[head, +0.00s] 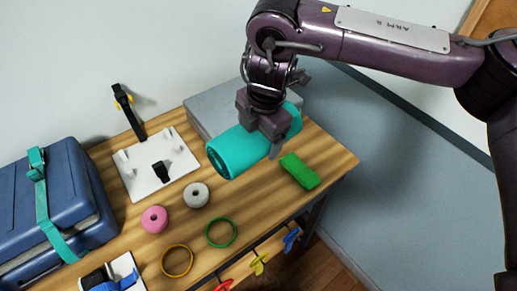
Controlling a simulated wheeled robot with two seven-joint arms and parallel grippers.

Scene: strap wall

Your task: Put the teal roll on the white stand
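The teal roll (235,152) lies on its side, right of the middle of the table. My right gripper (270,140) comes down on it from above, with a finger showing on its near side; the other finger is hidden. It appears shut on the roll. I cannot tell whether the roll touches the table. The white stand (143,187), a flat plate with short white posts and a small black piece on it, is left of the roll, with a gap between. My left gripper is not in view.
A grey box (212,103) stands behind the roll. A green block (299,171) is to its right. A grey ring (196,195), a pink ring (154,219) and thin green (221,233) and yellow (177,261) hoops lie in front. A blue case (50,210) fills the left.

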